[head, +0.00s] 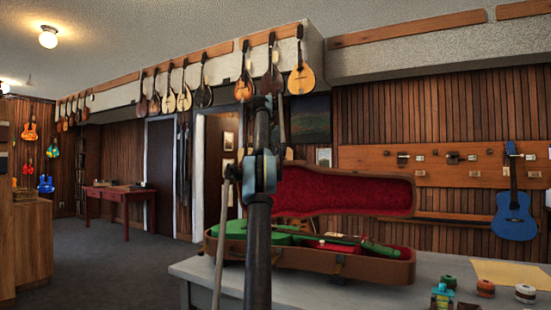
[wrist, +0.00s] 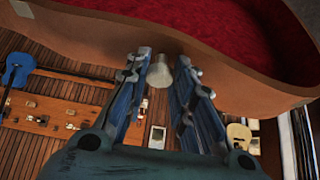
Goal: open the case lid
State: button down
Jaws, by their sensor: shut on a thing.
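The brown ukulele case (head: 345,266) lies on a table, holding a green ukulele (head: 300,236). Its lid (head: 345,192) stands raised at the back, showing its red lining. In the wrist view the lid's brown rim (wrist: 90,42) curves across the top, red lining beyond it. A pale knob (wrist: 160,72) sits at this rim, between the two blue fingers of my gripper (wrist: 163,68). The gripper is shut on the knob, though finger contact is hard to see. In the head view my arm covers the left part of the lid and case.
The grey table (head: 330,292) carries small jars (head: 485,288) and a yellow sheet (head: 512,273) at right. A blue ukulele (head: 514,215) hangs on the wall behind. Open floor (head: 110,265) lies to the left, with a red table (head: 120,192) farther back.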

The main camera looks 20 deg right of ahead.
jog(key=c, duration=1.4)
grip_release()
jog(key=shift+w+a, duration=0.2)
jog(key=shift+a, duration=0.05)
jog(key=shift+o, duration=0.2)
jog(key=shift+s, duration=0.1)
jog(key=shift+s+d, duration=0.1)
jog(key=shift+r, duration=0.1)
jog(key=shift+s+a+r, duration=0.1)
jog(key=shift+a+r, duration=0.3)
jog(key=s+a, duration=0.7)
jog(key=a, duration=0.2)
jog(key=shift+s, duration=0.25)
jog(key=shift+a, duration=0.1)
jog(key=shift+c, duration=0.3)
